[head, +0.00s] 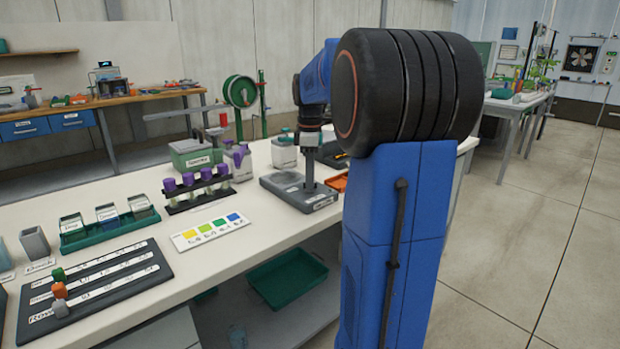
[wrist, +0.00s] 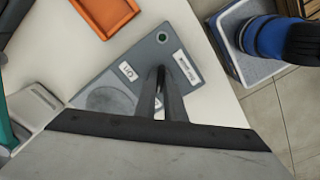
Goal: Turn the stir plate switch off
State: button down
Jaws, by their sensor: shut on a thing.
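The stir plate (head: 280,187) is a flat grey unit on the white bench. In the wrist view the stir plate (wrist: 100,82) shows a dark round disc, two white labels and a small green lamp (wrist: 162,38). My gripper (head: 309,184) points straight down onto the plate. In the wrist view my gripper (wrist: 160,98) has its fingers close together over the plate, between the two labels. It is shut on the switch, which is mostly hidden between the fingers, so its position cannot be read.
An orange tray (wrist: 104,14) lies close beside the plate. A rack of purple-capped tubes (head: 200,190), a green instrument (head: 193,156) and a colour chart (head: 211,231) stand on the bench to the left. A black slider board (head: 95,287) lies nearer the front.

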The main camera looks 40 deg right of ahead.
jog(key=c, duration=1.8)
grip_release()
jog(key=shift+c, duration=0.2)
notch_tip(320, 180, up, 18)
jog(key=shift+f, duration=0.25)
jog(key=s+a+f+m+t, duration=0.1)
jog(key=s+a+f, duration=0.2)
jog(key=a, duration=0.3)
jog(key=s+a+f+m, duration=0.2)
jog(key=s+a+f, duration=0.1)
jog(key=a, duration=0.2)
jog(key=s+a+f+m+t, duration=0.1)
jog(key=s+a+f, duration=0.3)
jog(key=a, duration=0.2)
jog(key=s+a+f+m+t, duration=0.1)
jog(key=s+a+f+m, duration=0.1)
jog(key=s+a+f, duration=0.3)
jog(key=s+a+f+m+t, duration=0.1)
jog(key=s+a+f+m, duration=0.2)
jog(key=s+a+f, duration=0.2)
jog(key=s+f, duration=0.3)
jog(key=f, duration=0.4)
jog(key=shift+s+f+t, duration=0.15)
jog(key=shift+s+t, duration=0.1)
jog(key=shift+t, duration=0.15)
